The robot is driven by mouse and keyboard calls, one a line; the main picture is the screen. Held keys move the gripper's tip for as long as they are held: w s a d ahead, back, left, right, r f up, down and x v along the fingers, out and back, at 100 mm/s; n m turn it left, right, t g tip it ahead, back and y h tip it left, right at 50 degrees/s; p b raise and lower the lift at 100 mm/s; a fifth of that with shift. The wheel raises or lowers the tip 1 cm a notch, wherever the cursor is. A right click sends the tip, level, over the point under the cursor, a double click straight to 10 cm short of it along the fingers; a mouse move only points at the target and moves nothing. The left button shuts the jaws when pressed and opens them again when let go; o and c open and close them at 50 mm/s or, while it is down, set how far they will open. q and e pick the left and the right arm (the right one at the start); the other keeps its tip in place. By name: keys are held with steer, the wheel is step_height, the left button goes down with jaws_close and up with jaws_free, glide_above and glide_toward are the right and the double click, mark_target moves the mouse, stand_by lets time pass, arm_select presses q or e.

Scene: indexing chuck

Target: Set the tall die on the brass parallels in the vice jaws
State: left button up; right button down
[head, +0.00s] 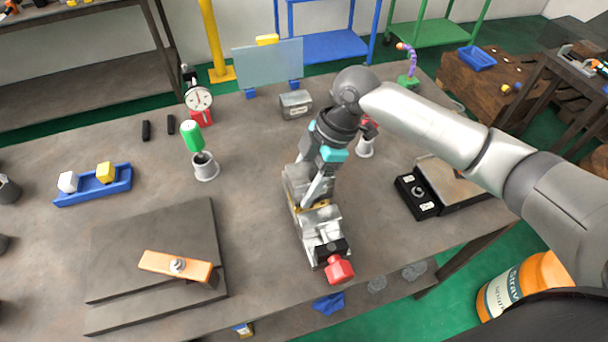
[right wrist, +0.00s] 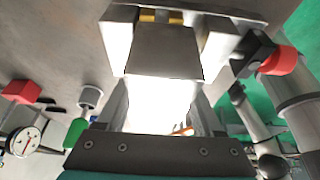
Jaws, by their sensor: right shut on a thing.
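The vice (head: 322,230) stands near the middle of the table, its red handle end (head: 339,270) towards the front edge. My right gripper (head: 312,200) reaches down over it and is shut on the tall die. In the right wrist view the die (right wrist: 165,52) is a grey block between the fingers, with a brightly lit face. The brass parallels (right wrist: 176,18) show as two small yellow pieces just beyond the die's end. Brass also shows beside the gripper in the head view (head: 318,205). I cannot tell whether the die touches the parallels. My left gripper is out of view.
A dial gauge (head: 199,99), a green-handled tool (head: 192,136) and a grey block (head: 295,104) stand behind the vice. A blue tray (head: 93,186) and an orange bar (head: 175,266) on a dark plate lie left. A black box (head: 417,195) stands right.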

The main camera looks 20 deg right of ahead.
steer(key=shift+f, duration=0.1)
steer(key=shift+s+f, duration=0.25)
steer(key=shift+f, duration=0.25)
jaws_free()
steer(key=shift+s+f, duration=0.15)
steer(key=shift+r, duration=0.5)
steer(key=v, duration=0.3)
steer(key=p+v, duration=0.1)
steer(key=v, duration=0.7)
steer(key=shift+w+r, duration=0.25)
steer(key=shift+w, duration=0.15)
steer(key=shift+d+r, duration=0.2)
steer(key=shift+r, duration=0.3)
